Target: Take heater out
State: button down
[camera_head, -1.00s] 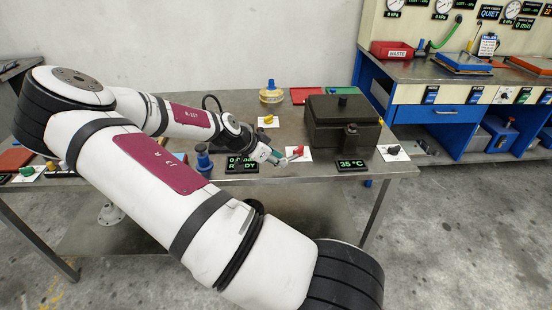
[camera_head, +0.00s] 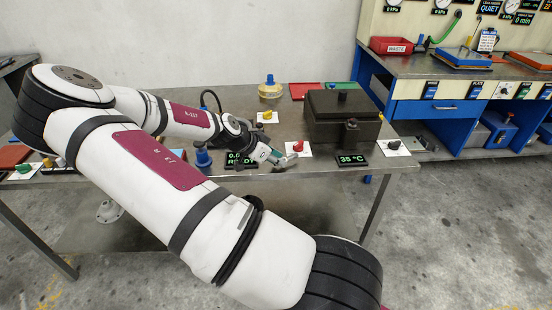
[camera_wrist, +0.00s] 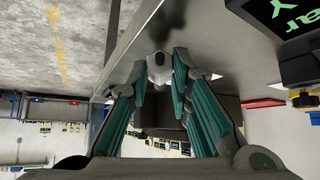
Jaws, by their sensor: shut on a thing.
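A dark lidded box (camera_head: 342,118) sits closed on the metal bench, with a "35 °C" display (camera_head: 353,160) before it. No part is clearly recognisable as the heater, and the box's inside is hidden. My gripper (camera_head: 274,159) is low at the bench's front edge, left of the box and just below a red knob (camera_head: 296,147) on a white plate. In the wrist view my gripper (camera_wrist: 160,66) is shut on a small pale grey piece (camera_wrist: 159,72), held between the fingertips. I cannot tell what this piece is.
A blue-topped bottle (camera_head: 203,157) and a "READY" display (camera_head: 240,159) stand close to my wrist. A yellow knob (camera_head: 267,116) and a cream pot (camera_head: 270,90) are behind. Another knob (camera_head: 394,144) is right of the box. A blue workbench (camera_head: 440,112) stands at right.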

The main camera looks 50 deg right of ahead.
jog(key=shift+f, duration=0.15)
jog(key=c, duration=1.4)
grip_release()
jog(key=shift+o, duration=0.2)
jog(key=v, duration=1.2)
